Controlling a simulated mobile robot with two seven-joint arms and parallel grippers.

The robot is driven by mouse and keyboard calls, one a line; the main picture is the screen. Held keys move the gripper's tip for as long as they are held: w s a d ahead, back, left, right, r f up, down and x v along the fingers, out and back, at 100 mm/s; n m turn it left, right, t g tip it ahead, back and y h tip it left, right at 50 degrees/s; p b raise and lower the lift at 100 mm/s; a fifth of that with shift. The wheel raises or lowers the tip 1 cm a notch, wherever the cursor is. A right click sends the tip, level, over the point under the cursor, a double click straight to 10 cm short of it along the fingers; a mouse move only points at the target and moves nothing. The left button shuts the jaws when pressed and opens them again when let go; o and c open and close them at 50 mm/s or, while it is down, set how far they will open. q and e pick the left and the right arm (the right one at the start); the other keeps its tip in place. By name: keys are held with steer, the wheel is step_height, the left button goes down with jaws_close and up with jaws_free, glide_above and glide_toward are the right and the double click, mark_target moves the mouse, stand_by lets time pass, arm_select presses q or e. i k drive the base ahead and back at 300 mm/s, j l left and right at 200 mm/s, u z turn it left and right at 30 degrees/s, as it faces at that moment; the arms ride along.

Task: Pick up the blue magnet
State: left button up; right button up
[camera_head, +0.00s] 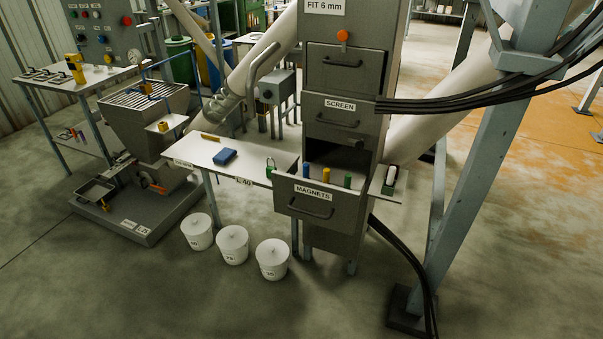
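The blue magnet (306,171) looks like a small upright blue cylinder. It stands in the open drawer labelled MAGNETS (311,203), at the left of a short row. The lower ends of all three are hidden behind the drawer's front panel. Neither of my grippers shows in the head view.
A white side table (255,165) with a blue block (224,156) adjoins the drawer on the left. A green padlock (270,167) is at its corner. White buckets (232,244) stand on the floor. A slanted steel post (462,175) and black cables are at the right. The front floor is clear.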

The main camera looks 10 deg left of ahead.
mark_target(305, 167)
steer(key=i+j, duration=0.2)
steer(key=j, duration=0.25)
steer(key=i+j+z, duration=0.15)
steer(key=j, duration=0.25)
steer(key=i+j, duration=0.2)
steer(key=j, duration=0.25)
steer(key=i+j+z, duration=0.1)
steer(key=j, duration=0.35)
steer(key=i+j+z, duration=0.1)
steer(key=j, duration=0.4)
steer(key=i+j, duration=0.2)
steer(key=j, duration=0.25)
steer(key=i+j+z, duration=0.1)
steer(key=j, duration=0.4)
steer(key=i+j+z, duration=0.1)
steer(key=j, duration=0.4)
steer(key=i+l, duration=0.1)
steer(key=i, duration=0.35)
steer(key=z, duration=0.05)
